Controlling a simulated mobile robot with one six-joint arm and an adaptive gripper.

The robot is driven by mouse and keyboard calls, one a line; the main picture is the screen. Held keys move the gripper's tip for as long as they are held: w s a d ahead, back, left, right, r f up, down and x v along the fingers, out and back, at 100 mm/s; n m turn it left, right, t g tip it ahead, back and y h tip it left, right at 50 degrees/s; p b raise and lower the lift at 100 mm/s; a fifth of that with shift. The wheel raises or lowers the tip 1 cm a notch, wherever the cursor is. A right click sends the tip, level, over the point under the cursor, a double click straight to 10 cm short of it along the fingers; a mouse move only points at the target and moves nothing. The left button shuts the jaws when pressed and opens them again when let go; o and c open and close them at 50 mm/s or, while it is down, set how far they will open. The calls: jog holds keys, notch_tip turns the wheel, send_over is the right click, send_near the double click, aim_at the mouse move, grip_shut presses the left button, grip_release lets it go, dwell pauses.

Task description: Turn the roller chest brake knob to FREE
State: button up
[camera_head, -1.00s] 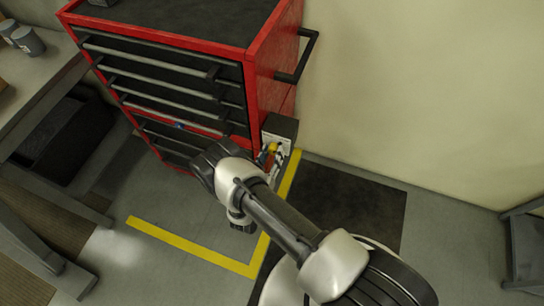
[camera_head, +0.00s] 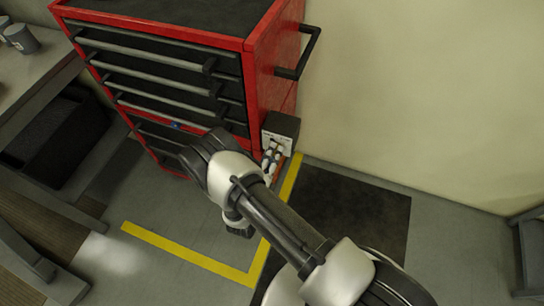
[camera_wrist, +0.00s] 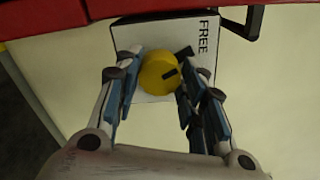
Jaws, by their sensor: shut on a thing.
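The yellow round brake knob (camera_wrist: 160,72) sits on a white plate (camera_wrist: 150,28) in the wrist view. A short black mark on its face slants toward the upper right. The word FREE (camera_wrist: 203,37) is printed along the plate's right side; the rest of the lettering is hidden. My gripper (camera_wrist: 157,82) has its blue-padded fingers on either side of the knob and is shut on it. In the head view, my gripper (camera_head: 271,158) reaches the plate (camera_head: 276,143) low on the red roller chest's side (camera_head: 272,90), and its fingers hide the knob.
A black handle (camera_head: 310,55) sticks out from the chest's side above the plate. A pale wall (camera_head: 420,90) stands close on the right. Yellow floor tape (camera_head: 190,257) and a dark mat (camera_head: 350,215) lie below. A workbench (camera_head: 35,70) is at the left.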

jog(key=shift+n+b, duration=0.5)
jog(key=shift+n, duration=1.3)
jog(key=o, duration=1.1)
jog(key=v, duration=1.2)
jog(key=shift+f, duration=0.1)
